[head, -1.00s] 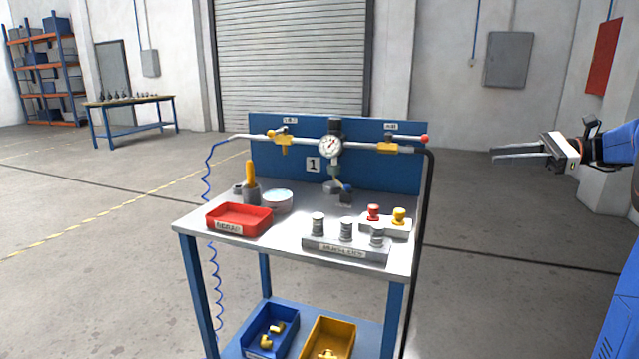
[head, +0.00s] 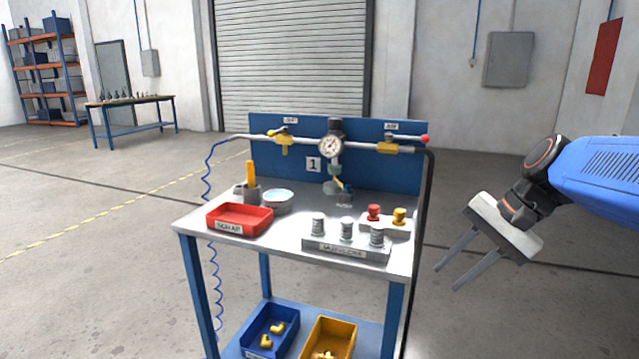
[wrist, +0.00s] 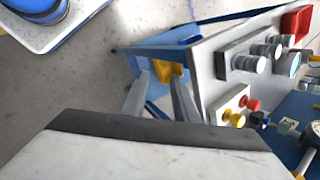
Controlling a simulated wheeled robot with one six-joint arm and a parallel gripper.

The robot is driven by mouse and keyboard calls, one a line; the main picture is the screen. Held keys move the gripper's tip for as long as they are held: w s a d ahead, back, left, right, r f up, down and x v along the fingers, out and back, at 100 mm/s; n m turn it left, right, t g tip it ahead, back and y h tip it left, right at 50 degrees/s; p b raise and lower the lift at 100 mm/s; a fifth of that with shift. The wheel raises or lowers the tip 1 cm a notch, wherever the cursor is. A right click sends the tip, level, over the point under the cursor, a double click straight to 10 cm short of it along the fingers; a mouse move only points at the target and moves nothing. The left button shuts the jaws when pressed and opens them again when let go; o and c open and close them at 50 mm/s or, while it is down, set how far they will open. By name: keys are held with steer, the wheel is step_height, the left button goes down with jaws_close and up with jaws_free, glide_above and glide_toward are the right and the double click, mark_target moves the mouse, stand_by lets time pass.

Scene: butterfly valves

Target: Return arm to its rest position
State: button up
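My gripper (head: 447,275) is at the right in the head view, in free air to the right of the workbench (head: 283,236). Its two fingers are apart, with nothing between them, and point down and to the left. In the wrist view the fingers (wrist: 160,98) are also apart, with floor and the bench's lower part behind them.
The bench top holds a red tray (head: 239,219), a holder with several grey knobs (head: 346,247), and red (head: 374,212) and yellow (head: 399,216) buttons. A black hose (head: 423,225) runs down the bench's right side. The floor right of the bench is clear.

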steer(key=s+d+f+n+t+h, duration=0.2)
steer(key=s+f+n+h, duration=0.3)
steer(key=s+f+n, duration=0.4)
steer(key=s+f, duration=0.2)
steer(key=s, duration=0.2)
steer(key=shift+s+d+f+h, duration=0.15)
steer(key=shift+s+d+h, duration=0.15)
steer(key=shift+d, duration=0.1)
